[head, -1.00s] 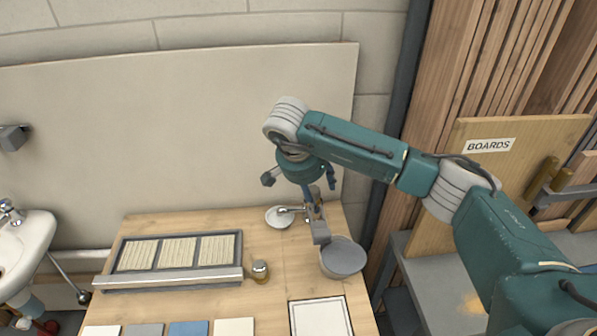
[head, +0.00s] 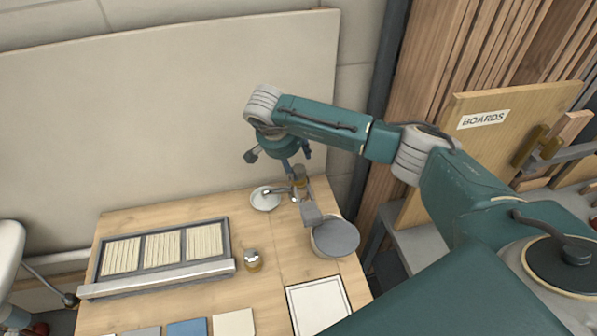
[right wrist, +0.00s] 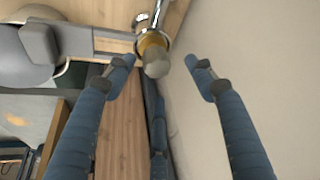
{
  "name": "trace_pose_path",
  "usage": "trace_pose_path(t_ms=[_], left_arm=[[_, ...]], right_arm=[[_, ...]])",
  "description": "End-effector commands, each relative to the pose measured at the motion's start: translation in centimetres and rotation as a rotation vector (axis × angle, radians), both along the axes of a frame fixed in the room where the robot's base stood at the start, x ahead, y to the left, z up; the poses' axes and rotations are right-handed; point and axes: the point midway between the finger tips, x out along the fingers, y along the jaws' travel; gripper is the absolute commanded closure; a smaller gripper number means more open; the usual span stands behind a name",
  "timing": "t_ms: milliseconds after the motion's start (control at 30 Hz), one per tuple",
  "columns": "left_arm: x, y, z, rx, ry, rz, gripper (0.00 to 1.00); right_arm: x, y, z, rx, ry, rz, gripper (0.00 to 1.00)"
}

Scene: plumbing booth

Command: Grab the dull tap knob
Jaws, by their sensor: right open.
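The dull tap knob (right wrist: 154,60) is a grey-brown, matt cap on a brass collar, on a chrome tap body (right wrist: 152,18). In the right wrist view it lies between my right gripper's fingertips (right wrist: 160,62), with a gap on each side. In the head view the knob (head: 300,174) is small and partly hidden by the gripper at the back right of the wooden table. My right gripper (head: 297,164) is open above it, fingers pointing down, holding nothing. My left gripper is in neither view now.
A round grey-topped vessel (head: 334,238) stands just in front of the tap, with a white dish (head: 265,199) to its left. A pale back panel (head: 170,110) rises behind.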

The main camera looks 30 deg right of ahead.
Motion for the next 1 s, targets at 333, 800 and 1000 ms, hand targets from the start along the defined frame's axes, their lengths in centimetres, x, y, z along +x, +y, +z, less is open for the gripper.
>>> trace_pose_path(t_ms=[333,800,1000], left_arm=[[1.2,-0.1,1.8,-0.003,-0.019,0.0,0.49],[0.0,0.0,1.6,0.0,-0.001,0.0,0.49],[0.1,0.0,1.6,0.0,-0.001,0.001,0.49]], right_arm=[[0.4,-1.5,-3.3,0.001,0.001,-0.001,0.46],[0.5,-1.5,-3.2,0.0,0.0,-0.001,0.94],[0.5,-1.5,-3.2,-0.001,-0.001,-0.001,0.94]])
